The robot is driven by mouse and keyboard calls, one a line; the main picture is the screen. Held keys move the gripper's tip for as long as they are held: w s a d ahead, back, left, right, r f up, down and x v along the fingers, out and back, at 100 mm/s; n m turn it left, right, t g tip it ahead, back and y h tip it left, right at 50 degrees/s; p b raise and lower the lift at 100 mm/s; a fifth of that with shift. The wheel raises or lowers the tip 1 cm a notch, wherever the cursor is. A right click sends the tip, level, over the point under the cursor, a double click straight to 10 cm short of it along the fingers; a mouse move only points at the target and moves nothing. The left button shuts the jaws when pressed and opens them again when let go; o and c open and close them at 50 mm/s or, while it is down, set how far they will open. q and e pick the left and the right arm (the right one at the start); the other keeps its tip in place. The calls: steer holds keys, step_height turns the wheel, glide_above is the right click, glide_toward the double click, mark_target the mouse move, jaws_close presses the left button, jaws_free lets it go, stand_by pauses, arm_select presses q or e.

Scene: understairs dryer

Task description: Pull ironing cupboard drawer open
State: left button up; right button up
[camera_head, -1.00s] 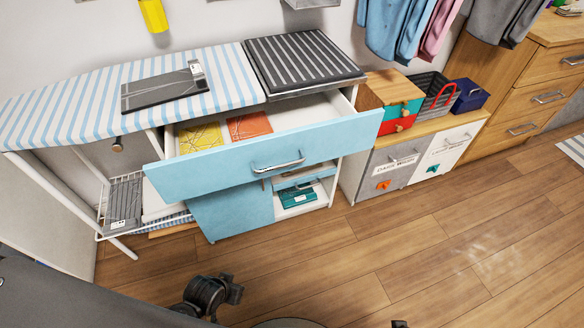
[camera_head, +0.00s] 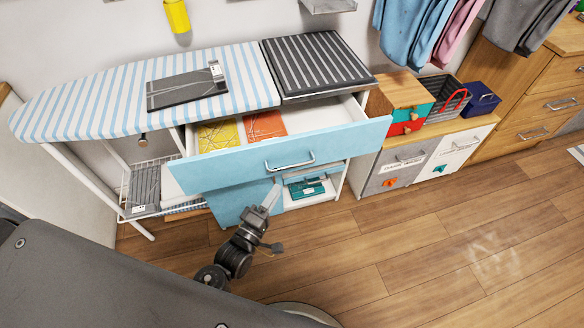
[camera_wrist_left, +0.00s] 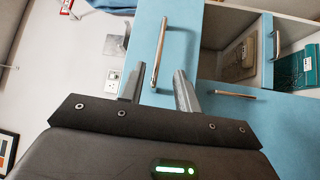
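The ironing cupboard's light blue top drawer (camera_head: 230,172) stands open, jutting out below the striped ironing board (camera_head: 60,112). Its silver bar handle (camera_head: 290,162) also shows in the left wrist view (camera_wrist_left: 159,52). My left gripper (camera_head: 270,194) is just below and left of that handle in the head view, in front of the blue cupboard door (camera_head: 232,208). In the left wrist view its two fingers (camera_wrist_left: 157,86) are apart, with the bar appearing between them; I cannot tell whether they touch it. My right gripper is not in view.
Yellow and orange items (camera_head: 264,125) lie in the drawer. The door's handle (camera_wrist_left: 231,95) is close to the right finger. A wire basket (camera_head: 145,188) hangs at the left. A low cabinet (camera_head: 408,162) stands at the right. The wooden floor (camera_head: 430,235) is clear.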

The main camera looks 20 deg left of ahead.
arm_select(q)
steer(key=x, duration=0.9)
steer(key=shift+w, duration=0.35)
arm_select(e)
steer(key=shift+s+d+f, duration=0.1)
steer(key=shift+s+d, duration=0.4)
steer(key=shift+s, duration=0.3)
arm_select(q)
steer(key=shift+d, duration=0.1)
jaws_close()
steer(key=shift+s+p, duration=0.1)
steer(key=shift+p, duration=0.2)
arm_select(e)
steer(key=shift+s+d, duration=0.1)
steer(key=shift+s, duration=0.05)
